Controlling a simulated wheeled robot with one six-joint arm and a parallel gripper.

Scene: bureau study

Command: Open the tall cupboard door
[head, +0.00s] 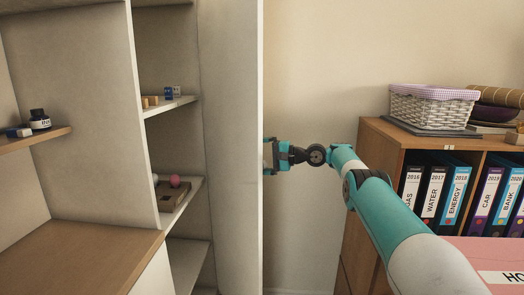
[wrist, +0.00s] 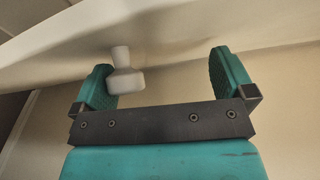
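The tall cupboard (head: 137,120) stands left of centre in the head view, its shelves showing. Its pale door (head: 232,150) stands open, with its inner face towards me and its free edge near the picture's middle. My gripper (head: 269,155) is at the outer side of that edge, partly hidden by the door. In the wrist view my gripper (wrist: 160,62) is open, fingers wide apart. A pale knob (wrist: 123,72) on the door face (wrist: 180,30) lies between the fingers, close beside the left one. I cannot tell whether they touch.
Inside the cupboard, a box with a pink ball (head: 174,182) and small blocks (head: 150,101) sit on shelves. A desk surface (head: 80,262) is at front left. A wooden shelf unit (head: 370,140) with binders and a wicker basket (head: 432,107) stands right, beside my arm.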

